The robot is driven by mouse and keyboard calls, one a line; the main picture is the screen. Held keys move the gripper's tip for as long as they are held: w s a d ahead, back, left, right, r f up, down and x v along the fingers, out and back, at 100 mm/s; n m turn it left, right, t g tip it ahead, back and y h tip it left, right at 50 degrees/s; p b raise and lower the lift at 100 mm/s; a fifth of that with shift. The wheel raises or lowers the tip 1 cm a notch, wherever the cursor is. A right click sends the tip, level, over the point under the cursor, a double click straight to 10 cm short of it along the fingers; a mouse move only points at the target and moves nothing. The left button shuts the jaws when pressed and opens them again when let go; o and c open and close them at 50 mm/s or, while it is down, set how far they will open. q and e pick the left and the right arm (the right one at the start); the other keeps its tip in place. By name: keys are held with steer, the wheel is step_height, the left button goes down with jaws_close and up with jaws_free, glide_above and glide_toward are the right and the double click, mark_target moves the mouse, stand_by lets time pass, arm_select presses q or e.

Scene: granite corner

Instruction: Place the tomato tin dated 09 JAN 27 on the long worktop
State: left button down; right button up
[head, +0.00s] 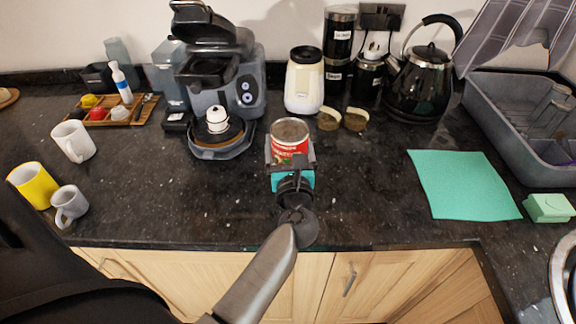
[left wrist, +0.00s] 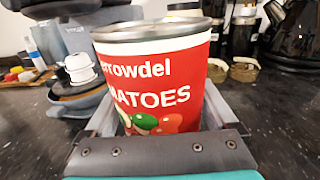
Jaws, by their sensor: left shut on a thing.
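A red and white tomato tin (head: 289,142) with a grey metal top is upright over the middle of the dark worktop (head: 365,212). My left gripper (head: 290,163) is shut on it, with a jaw on either side. In the left wrist view, the tin (left wrist: 155,85) fills the middle, and its label reads "...rrowdel" and "...MATOES". No date shows on the visible side. The tin's base is hidden by the gripper, so I cannot tell whether it touches the worktop. My right gripper is not in view.
A green cloth (head: 462,184) and grey dish rack (head: 525,115) lie right. Mugs (head: 73,141) stand left. Worktop around the tin's front is clear.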

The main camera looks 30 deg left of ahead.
arm_select(q)
steer(key=shift+f+b, duration=0.95)
steer(key=shift+f, duration=1.45)
steer(key=shift+f, duration=0.2)
jaws_free()
steer(key=shift+r, duration=0.1)
steer(key=shift+s+d, duration=0.2)
steer(key=v, duration=1.1)
steer(key=shift+s+d+b, duration=0.1)
steer(key=shift+s+b, duration=0.15)
steer(key=shift+b, duration=0.15)
